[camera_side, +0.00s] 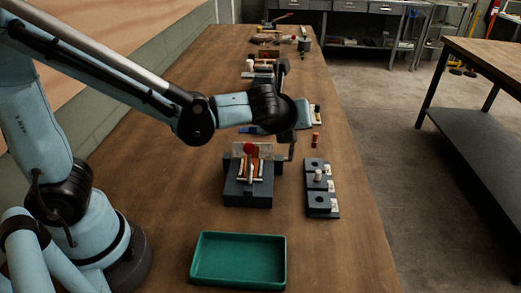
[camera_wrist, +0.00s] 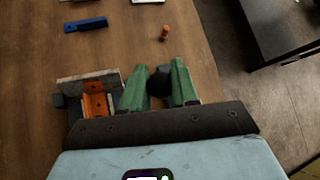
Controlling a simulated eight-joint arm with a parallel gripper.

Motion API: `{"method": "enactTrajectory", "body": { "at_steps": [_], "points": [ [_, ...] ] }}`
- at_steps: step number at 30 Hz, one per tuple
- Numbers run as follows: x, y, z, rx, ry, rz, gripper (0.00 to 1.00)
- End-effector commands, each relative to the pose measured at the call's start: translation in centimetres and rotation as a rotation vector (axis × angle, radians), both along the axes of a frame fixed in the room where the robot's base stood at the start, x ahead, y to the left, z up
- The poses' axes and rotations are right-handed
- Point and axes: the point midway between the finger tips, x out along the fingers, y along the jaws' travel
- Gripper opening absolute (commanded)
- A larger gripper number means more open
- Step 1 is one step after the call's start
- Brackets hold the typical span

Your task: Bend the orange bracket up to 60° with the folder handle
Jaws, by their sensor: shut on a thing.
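The orange bracket (camera_wrist: 95,104) lies in the folder, left of my fingers in the wrist view. In the side view the handle (camera_side: 291,152) shows as a dark bar at the folder's right, beneath my wrist; the fingers are mostly hidden there.
A dark block with holes and a pale peg (camera_side: 319,190) stands right of the folder. An orange cylinder (camera_side: 316,139) stands behind it. A green tray (camera_side: 238,261) is in front. A blue bar (camera_wrist: 86,24) lies farther back. Several tools fill the bench's far end.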

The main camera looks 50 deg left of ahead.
Motion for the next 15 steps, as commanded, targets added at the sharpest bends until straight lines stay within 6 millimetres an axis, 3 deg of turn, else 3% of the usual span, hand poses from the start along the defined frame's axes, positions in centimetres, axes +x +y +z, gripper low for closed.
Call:
{"method": "enactTrajectory", "body": {
  "at_steps": [6, 7, 11, 15],
  "points": [
    [-0.45, -0.52, -0.38, -0.019, 0.011, -0.005, 0.00],
    [-0.46, -0.52, -0.39, -0.019, 0.011, -0.005, 0.31],
    [-0.39, -0.50, -0.35, -0.018, 0.010, -0.006, 0.51],
    [-0.31, -0.42, -0.29, -0.016, 0.010, -0.006, 0.51]
  ]
}}
